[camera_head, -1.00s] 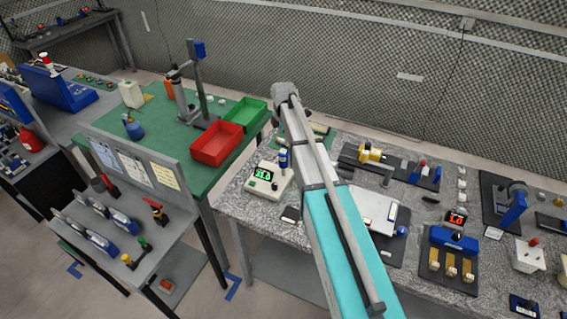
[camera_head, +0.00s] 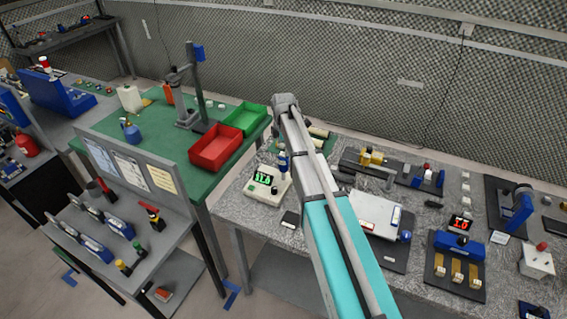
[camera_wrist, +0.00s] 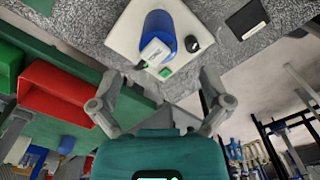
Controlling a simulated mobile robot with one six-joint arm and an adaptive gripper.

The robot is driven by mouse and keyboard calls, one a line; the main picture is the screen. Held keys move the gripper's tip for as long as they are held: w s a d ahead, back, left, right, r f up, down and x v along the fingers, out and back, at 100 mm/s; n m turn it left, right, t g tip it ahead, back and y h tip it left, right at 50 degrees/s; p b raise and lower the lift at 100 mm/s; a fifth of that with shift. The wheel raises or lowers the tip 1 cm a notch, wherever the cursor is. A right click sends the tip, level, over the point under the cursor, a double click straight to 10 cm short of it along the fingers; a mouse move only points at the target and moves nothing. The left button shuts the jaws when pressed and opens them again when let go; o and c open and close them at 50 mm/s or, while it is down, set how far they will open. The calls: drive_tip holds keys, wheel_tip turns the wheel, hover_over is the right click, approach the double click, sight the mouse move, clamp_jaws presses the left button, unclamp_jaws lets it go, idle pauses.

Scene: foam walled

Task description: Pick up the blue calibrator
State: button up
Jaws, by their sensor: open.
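The blue calibrator (camera_head: 282,161) appears to be the upright blue cylinder on a white instrument box (camera_head: 277,188) with a green display, left of my arm in the head view. In the wrist view the blue calibrator (camera_wrist: 158,33) carries a white label and sits on the box (camera_wrist: 124,35), beside a black knob. My gripper (camera_wrist: 160,92) is open and empty, its fingers spread left and right below the calibrator in the picture and apart from it.
A red bin (camera_head: 215,147) and a green bin (camera_head: 245,117) stand on the green table left of the box. A small dark block (camera_head: 290,219) lies in front of the box. Fixtures with blue blocks (camera_head: 457,244) fill the bench right of my arm.

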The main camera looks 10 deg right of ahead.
sight(283, 154)
drive_tip(key=shift+f, duration=0.15)
wheel_tip(283, 154, down, 5)
drive_tip(key=b, duration=0.5)
idle(0.6)
drive_tip(key=c, duration=1.2)
drive_tip(key=shift+w+r, duration=0.1)
drive_tip(key=shift+r, duration=0.15)
drive_tip(key=shift+c, duration=0.2)
wheel_tip(283, 154, up, 2)
drive_tip(key=shift+r+p, duration=0.1)
drive_tip(key=shift+p, duration=1.1)
drive_tip(key=s+r+p, duration=1)
drive_tip(key=s, duration=0.4)
drive_tip(key=shift+r, duration=0.25)
